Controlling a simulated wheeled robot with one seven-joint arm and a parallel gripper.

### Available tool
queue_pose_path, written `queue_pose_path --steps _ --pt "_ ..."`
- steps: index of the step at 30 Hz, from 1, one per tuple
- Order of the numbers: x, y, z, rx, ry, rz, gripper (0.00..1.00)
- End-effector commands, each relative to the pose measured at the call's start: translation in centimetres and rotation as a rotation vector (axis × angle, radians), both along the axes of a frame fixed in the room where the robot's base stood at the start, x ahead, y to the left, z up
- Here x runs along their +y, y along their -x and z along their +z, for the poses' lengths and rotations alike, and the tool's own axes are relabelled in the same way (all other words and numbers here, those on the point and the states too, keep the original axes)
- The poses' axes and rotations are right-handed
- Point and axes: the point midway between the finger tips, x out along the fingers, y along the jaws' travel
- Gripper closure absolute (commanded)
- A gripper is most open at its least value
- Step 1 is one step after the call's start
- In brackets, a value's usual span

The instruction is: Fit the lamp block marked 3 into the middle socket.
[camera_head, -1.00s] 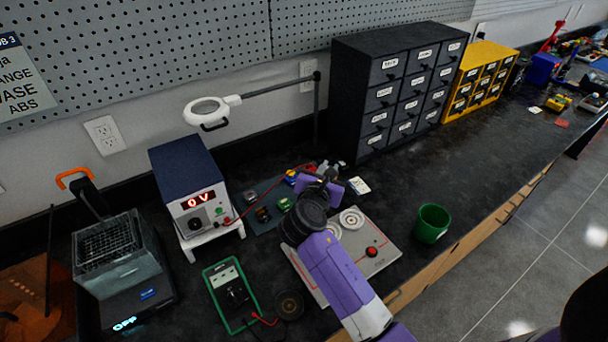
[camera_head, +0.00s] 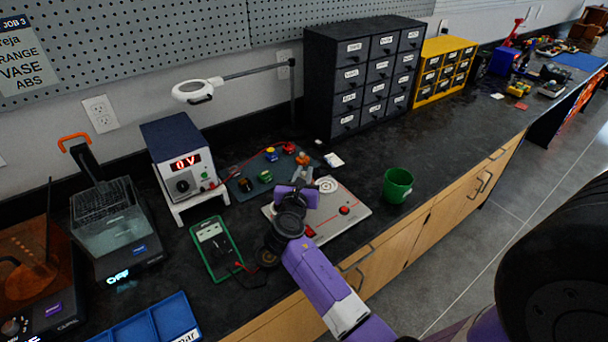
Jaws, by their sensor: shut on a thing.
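A light grey board (camera_head: 350,192) with a red button (camera_head: 344,210) and red lines lies on the bench. One round white socket (camera_head: 327,184) shows on it. My arm hides the other sockets, the middle one probably among them. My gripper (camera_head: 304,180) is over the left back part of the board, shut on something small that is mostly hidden. A small orange and grey shape (camera_head: 303,159) shows just beyond the purple hand; I cannot tell whether it is held. Lamp block numbers are not readable. Several small coloured blocks, one green (camera_head: 265,176), lie on a dark mat (camera_head: 233,186).
A green cup (camera_head: 397,185) stands right of the board. A green-edged meter (camera_head: 217,248) and a power supply (camera_head: 181,160) reading 0 V stand left. A magnifier lamp (camera_head: 198,90) reaches over the back. A blue tray (camera_head: 150,322) is at lower left. Bench right of the cup is clear.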

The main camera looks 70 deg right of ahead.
Motion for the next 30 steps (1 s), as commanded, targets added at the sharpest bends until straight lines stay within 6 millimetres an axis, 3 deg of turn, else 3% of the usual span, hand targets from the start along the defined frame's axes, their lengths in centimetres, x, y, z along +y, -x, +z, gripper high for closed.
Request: queue_pose_path --steps 12,30 --pt "0.0 0.0 -4.2 0.0 -0.001 -0.001 1.0" --pt "0.0 0.0 -4.4 -0.001 0.0 0.0 1.0"
